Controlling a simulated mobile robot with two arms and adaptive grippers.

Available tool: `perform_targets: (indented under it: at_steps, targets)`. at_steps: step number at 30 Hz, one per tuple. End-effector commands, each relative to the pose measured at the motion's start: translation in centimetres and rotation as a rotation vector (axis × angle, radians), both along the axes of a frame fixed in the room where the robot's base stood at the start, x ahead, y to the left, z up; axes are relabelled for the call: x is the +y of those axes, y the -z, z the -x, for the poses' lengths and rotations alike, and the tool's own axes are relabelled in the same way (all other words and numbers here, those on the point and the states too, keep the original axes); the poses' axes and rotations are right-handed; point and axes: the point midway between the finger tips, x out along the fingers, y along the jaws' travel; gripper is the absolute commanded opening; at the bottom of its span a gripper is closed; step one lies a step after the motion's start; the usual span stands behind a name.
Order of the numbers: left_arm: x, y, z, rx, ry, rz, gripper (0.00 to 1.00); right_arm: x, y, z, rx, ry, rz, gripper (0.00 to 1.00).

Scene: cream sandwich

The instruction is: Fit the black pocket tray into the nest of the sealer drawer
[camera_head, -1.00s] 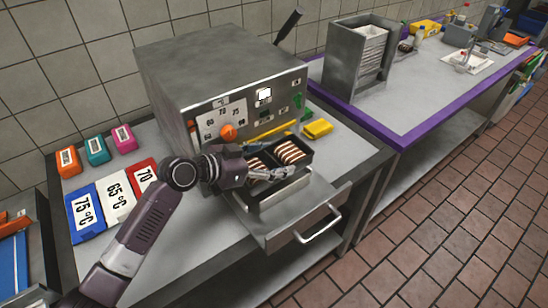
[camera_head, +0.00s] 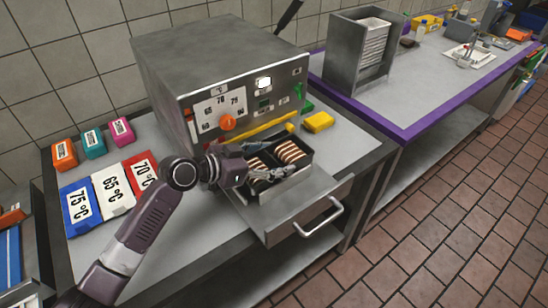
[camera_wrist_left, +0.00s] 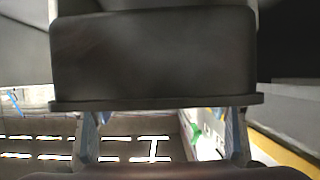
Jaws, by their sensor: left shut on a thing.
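The black pocket tray (camera_head: 309,158) holds brown-and-white striped pieces and sits over the sealer drawer (camera_head: 296,221), which is pulled out in front of the sealer (camera_head: 218,68). My left gripper (camera_head: 275,174) is shut on the tray's near left wall in the head view. In the left wrist view the dark tray wall (camera_wrist_left: 155,55) fills the upper middle, between the fingers. The tray looks level. The drawer's nest is hidden under the tray and gripper, so I cannot tell whether the tray is seated. My right gripper is not in view.
The drawer handle (camera_head: 318,219) sticks out at the front. A yellow block (camera_head: 318,122) lies right of the sealer. Temperature cards (camera_head: 113,190) and small coloured boxes (camera_head: 93,143) lie on the left. A metal rack (camera_head: 362,52) stands on the purple-edged table (camera_head: 415,125).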

Motion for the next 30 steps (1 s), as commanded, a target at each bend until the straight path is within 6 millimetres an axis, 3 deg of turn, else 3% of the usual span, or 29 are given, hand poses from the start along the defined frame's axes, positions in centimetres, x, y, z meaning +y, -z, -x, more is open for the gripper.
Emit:
perform_targets:
  at_steps: [5,6,12,23,30]
  targets:
    - [0.0,-0.1,0.0,-0.002,-0.001,0.001,0.41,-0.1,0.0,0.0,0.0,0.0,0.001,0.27]
    - [0.0,-0.1,0.0,-0.002,-0.001,0.001,0.69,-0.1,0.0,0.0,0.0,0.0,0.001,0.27]
    - [0.0,-0.1,0.0,-0.002,-0.001,0.0,0.88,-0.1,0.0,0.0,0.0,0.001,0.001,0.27]
    - [0.6,-0.2,0.1,-0.002,-0.004,-0.003,0.88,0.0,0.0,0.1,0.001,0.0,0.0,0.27]
    - [3.9,-1.8,2.3,-0.005,-0.005,-0.006,0.88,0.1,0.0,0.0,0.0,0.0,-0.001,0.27]
